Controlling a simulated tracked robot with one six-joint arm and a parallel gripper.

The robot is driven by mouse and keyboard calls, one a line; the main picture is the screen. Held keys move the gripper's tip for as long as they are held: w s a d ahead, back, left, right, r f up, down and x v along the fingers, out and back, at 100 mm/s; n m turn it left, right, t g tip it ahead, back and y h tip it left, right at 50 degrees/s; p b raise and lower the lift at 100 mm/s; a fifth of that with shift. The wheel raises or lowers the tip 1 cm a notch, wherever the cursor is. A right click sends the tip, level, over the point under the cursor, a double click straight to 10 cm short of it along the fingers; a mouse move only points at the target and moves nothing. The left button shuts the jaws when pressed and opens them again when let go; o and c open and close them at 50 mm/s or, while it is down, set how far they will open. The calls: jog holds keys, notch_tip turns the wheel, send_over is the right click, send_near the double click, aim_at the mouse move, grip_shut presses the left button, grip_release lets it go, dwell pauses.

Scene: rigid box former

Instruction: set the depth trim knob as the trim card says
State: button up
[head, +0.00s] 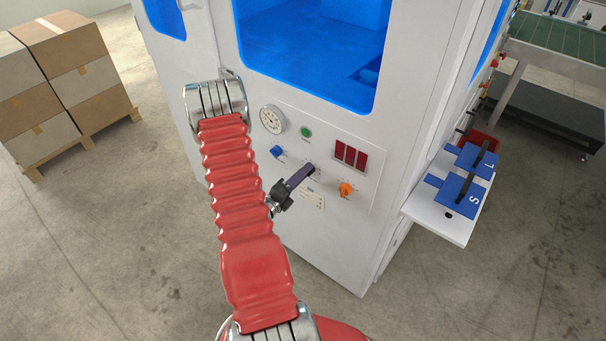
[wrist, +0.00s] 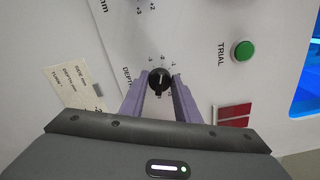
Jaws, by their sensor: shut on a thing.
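The black depth trim knob (wrist: 159,79) sits on the white panel, with a small printed scale around it and the word DEPTH beside it. Its white pointer line points roughly up in the wrist view; the exact mark is too small to read surely. My gripper (wrist: 159,88) is shut on the knob, with one purple finger on each side. In the head view my gripper (head: 311,169) reaches the panel at the knob, hiding most of it. The trim card (wrist: 72,84) is left of the knob, with side, depth and turn lines; its values are not legible. It also shows in the head view (head: 311,201).
Around the knob are a blue knob (head: 277,152), an orange knob (head: 346,188), a green TRIAL button (wrist: 243,50), a round gauge (head: 272,119) and red displays (head: 350,155). A white shelf (head: 436,217) with blue S and L pieces juts out at right.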

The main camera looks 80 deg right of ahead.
jog(key=shift+w+f, duration=0.1)
jog(key=shift+w, duration=0.05)
jog(key=o, duration=1)
jog(key=shift+a, duration=0.1)
jog(key=v, duration=1.3)
jog(key=shift+w+a, duration=0.1)
jog(key=shift+a, duration=0.1)
